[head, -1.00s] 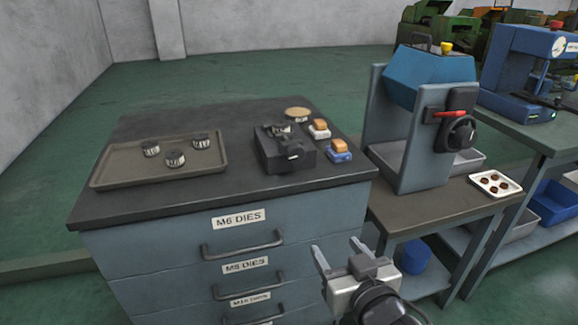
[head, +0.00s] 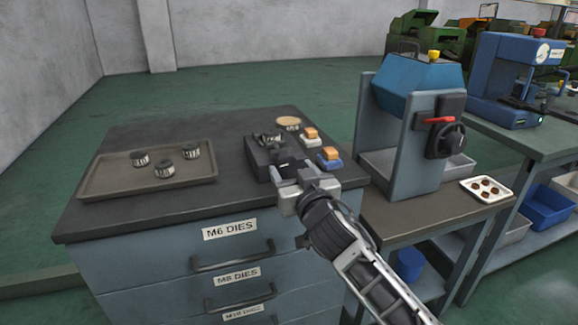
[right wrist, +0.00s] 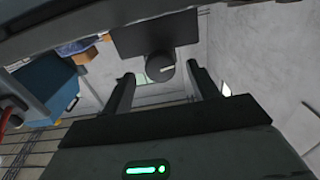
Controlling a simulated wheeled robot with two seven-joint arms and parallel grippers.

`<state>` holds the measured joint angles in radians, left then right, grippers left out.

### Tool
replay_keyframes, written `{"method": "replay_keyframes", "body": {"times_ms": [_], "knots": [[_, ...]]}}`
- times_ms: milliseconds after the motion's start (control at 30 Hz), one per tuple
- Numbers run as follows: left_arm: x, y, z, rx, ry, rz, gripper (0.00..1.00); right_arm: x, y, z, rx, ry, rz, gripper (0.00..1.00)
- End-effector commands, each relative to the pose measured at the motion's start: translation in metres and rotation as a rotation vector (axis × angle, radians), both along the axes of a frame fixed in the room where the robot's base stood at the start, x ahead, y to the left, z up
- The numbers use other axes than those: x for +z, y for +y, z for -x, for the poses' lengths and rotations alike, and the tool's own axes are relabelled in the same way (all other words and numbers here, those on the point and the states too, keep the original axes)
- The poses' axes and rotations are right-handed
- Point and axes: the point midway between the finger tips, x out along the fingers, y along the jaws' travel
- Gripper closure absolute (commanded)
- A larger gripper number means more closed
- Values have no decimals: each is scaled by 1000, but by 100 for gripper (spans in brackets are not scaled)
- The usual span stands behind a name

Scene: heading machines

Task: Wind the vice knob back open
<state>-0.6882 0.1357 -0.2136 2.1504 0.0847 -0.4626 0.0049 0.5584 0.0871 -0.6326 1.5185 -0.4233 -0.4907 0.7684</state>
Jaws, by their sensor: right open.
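The dark vice (head: 258,154) stands on the front right of the cabinet top, with a die in its upper part. My right gripper (head: 290,174) is open at the front of the vice and hides most of its knob in the head view. In the right wrist view the round dark knob (right wrist: 160,67) with a light mark shows between the two open fingers of my right gripper (right wrist: 162,85), in front of the dark vice body (right wrist: 150,35). The fingers are apart from the knob's sides. I cannot tell how far they reach around it. My left gripper is not in view.
A tray (head: 100,191) with several dies lies on the left of the cabinet top (head: 150,218). A blue machine (head: 412,85) stands to the right.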

Motion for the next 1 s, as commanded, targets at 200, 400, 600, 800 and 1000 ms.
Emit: {"method": "replay_keyframes", "body": {"times_ms": [200, 400, 600, 800, 1000], "knots": [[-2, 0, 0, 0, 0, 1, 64, 0, 8, -22, 0, -2, 2, 40], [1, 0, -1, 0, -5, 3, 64, 0, 9, -27, 1, 0, 0, 40], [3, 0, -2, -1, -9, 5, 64, 0, 9, -27, 1, 0, 0, 46], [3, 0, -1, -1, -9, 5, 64, 0, 9, -27, 0, 0, 0, 85], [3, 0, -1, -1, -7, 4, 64, 0, 9, -26, 1, -4, 11, 85]]}}
